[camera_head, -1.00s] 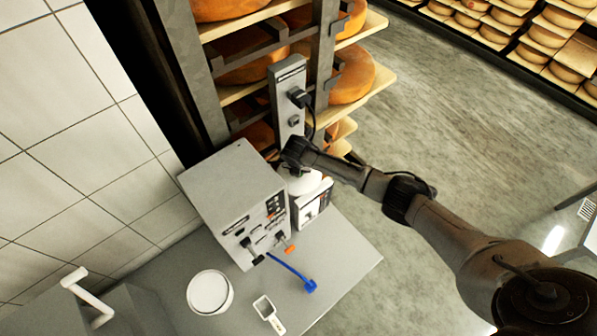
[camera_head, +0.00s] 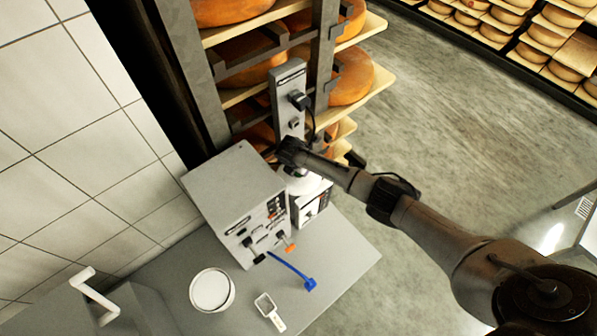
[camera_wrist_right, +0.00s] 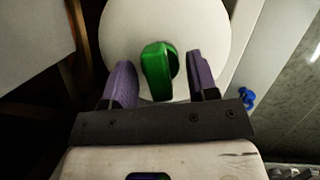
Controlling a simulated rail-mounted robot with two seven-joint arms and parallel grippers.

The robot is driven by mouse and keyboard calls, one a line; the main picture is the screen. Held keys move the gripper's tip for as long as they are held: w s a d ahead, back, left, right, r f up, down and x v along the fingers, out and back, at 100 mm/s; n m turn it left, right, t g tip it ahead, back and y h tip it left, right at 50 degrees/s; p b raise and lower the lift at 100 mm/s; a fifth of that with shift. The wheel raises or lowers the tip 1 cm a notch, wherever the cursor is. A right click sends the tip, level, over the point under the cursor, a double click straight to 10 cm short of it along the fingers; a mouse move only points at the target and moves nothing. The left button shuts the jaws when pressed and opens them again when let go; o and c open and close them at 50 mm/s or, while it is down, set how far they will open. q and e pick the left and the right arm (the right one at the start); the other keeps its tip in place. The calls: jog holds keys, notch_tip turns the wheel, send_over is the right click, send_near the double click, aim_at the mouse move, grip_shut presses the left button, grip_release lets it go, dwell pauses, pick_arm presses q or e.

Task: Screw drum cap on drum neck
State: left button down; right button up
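The drum is a white container with a printed label (camera_head: 311,208), standing beside the grey machine on the bench. Its rounded white top (camera_wrist_right: 120,28) fills the upper middle of the right wrist view. A green piece, which looks like the cap (camera_wrist_right: 157,72), stands at the drum top with a dark patch at its right side. My right gripper (camera_wrist_right: 163,75) has its two purple fingers apart, one on each side of the green piece. A gap shows at the right finger; contact at the left finger is unclear. My left gripper is out of view.
The grey machine (camera_head: 225,195) stands close left of the drum. A tall grey post (camera_head: 288,95) with a plug and cable rises behind. Cheese shelves stand behind.

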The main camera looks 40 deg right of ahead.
jog(key=shift+o, duration=0.6)
jog(key=shift+r, duration=0.15)
jog(key=p+v, duration=0.1)
jog(key=v, duration=1.2)
jog(key=shift+a+r, duration=0.15)
jog(key=shift+r, duration=0.15)
